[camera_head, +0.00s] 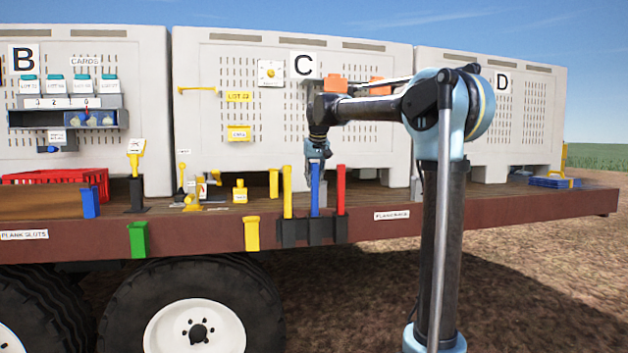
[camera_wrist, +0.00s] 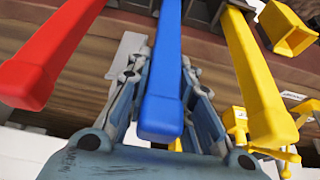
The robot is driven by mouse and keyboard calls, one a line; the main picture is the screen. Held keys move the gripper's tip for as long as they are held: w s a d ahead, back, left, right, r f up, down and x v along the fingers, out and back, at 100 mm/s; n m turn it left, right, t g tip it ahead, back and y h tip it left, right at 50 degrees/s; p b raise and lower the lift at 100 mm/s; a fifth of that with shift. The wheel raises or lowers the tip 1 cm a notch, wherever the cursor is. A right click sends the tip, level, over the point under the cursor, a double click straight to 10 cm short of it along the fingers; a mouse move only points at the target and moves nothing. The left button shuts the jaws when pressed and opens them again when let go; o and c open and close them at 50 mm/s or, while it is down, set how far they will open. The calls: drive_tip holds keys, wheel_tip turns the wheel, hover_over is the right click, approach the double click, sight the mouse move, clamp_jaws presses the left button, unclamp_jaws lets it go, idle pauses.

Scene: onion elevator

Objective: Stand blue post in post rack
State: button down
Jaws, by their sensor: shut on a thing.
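The blue post (camera_head: 315,190) stands upright in the middle of the dark post rack (camera_head: 311,232) on the trailer's front edge. It also shows in the wrist view (camera_wrist: 163,85), between the fingers. My gripper (camera_head: 317,152) is shut on the upper part of the blue post; it also shows in the wrist view (camera_wrist: 165,85). The yellow post (camera_head: 287,191) stands left of it in the rack and the red post (camera_head: 340,190) right of it. The blue post's lower end meets the rack; how deep it sits is hidden.
Big white crates B, C (camera_head: 250,100) and D (camera_head: 530,100) stand behind on the trailer deck. A yellow holder (camera_head: 252,232) and a green holder (camera_head: 139,239) hang on the trailer's edge. Small yellow items (camera_head: 240,191) stand on the deck left of the rack. The deck to the right is mostly clear.

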drive_tip(key=shift+f, duration=0.1)
idle(0.3)
drive_tip(key=c, duration=1.3)
unclamp_jaws()
drive_tip(key=v, duration=1.1)
drive_tip(key=s+d+f, duration=0.7)
drive_tip(key=s+d, duration=0.1)
drive_tip(key=s+d+f+m, duration=0.1)
drive_tip(key=s+d+f, duration=0.4)
drive_tip(key=s+f, duration=0.5)
drive_tip(key=s+d+f+m+g, duration=0.1)
drive_tip(key=s+d+f, duration=0.4)
drive_tip(key=s+f, duration=0.5)
drive_tip(key=s+d+f+m+g+h, duration=0.1)
drive_tip(key=s+d+f, duration=0.4)
drive_tip(key=s+f, duration=0.5)
wheel_tip(320, 180, down, 9)
drive_tip(key=shift+s+d+f, duration=0.1)
drive_tip(key=shift+s+d, duration=0.1)
